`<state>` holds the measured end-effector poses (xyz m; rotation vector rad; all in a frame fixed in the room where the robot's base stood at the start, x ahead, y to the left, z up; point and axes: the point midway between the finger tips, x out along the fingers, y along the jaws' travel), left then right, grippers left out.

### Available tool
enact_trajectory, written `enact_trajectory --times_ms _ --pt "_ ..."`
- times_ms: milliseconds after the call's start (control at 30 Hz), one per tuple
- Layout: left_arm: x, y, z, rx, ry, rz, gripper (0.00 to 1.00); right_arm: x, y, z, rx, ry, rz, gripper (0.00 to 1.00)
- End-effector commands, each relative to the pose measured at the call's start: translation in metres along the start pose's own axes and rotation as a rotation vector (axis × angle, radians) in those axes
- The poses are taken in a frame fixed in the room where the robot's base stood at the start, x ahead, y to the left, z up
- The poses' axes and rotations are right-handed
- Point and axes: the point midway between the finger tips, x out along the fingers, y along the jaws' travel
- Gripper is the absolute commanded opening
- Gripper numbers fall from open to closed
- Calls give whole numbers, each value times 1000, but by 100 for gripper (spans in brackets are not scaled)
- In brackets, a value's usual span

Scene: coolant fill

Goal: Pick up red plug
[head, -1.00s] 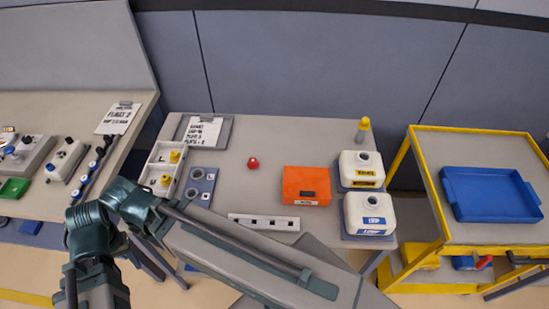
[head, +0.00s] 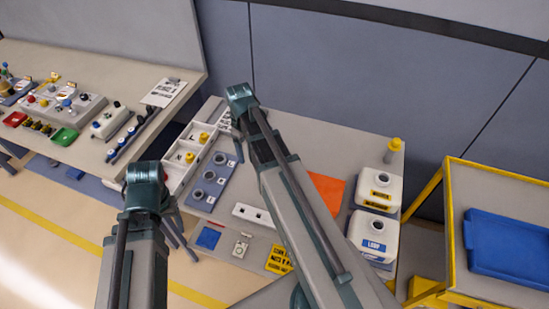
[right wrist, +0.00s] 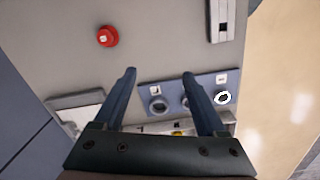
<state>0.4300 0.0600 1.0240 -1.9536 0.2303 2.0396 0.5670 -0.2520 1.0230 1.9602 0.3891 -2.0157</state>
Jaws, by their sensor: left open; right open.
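The red plug (right wrist: 107,36) stands on the grey tabletop at the upper left of the right wrist view. In the head view I cannot make it out; my right arm covers that part of the table. My right gripper (right wrist: 160,72) is open and empty, its two dark fingers spread, with the plug off beyond the left fingertip and apart from it. In the head view its fingers are mostly hidden near the tray.
A blue-grey holder with round sockets (head: 208,182) lies beside a white tray (head: 181,178) with yellow caps. An orange box (head: 327,190), white jugs (head: 378,190) and a white slotted strip (head: 252,214) stand to the right. A blue tray (head: 508,248) is on the yellow cart.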

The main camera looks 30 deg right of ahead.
Motion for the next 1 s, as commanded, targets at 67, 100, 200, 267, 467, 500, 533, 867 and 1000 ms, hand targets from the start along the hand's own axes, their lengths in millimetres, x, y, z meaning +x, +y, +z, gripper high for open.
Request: enact_trajectory --times_ms 67,100,200,267,467,500,533,867,1000 --pt "-5 0 0 0 0 0 67 -4 43 2 -1 9 -7 74" --pt "-6 -1 0 0 0 0 67 -5 59 5 -7 13 -10 74" --pt "-8 -1 0 0 0 0 67 -7 91 13 -19 21 -13 74" --pt "-9 -1 1 0 0 0 67 -7 104 17 -25 25 -14 74" --pt "-10 -1 1 1 0 0 67 -7 123 24 -37 31 -16 74" --pt "-10 -1 1 0 0 0 67 -7 123 25 -38 31 -16 74" --pt "-10 -1 1 0 0 0 67 -7 123 25 -38 32 -16 74" --pt "14 1 -1 0 0 0 67 17 122 24 -38 31 -16 74" --pt "34 3 -2 -1 0 0 67 37 121 23 -38 31 -16 74"
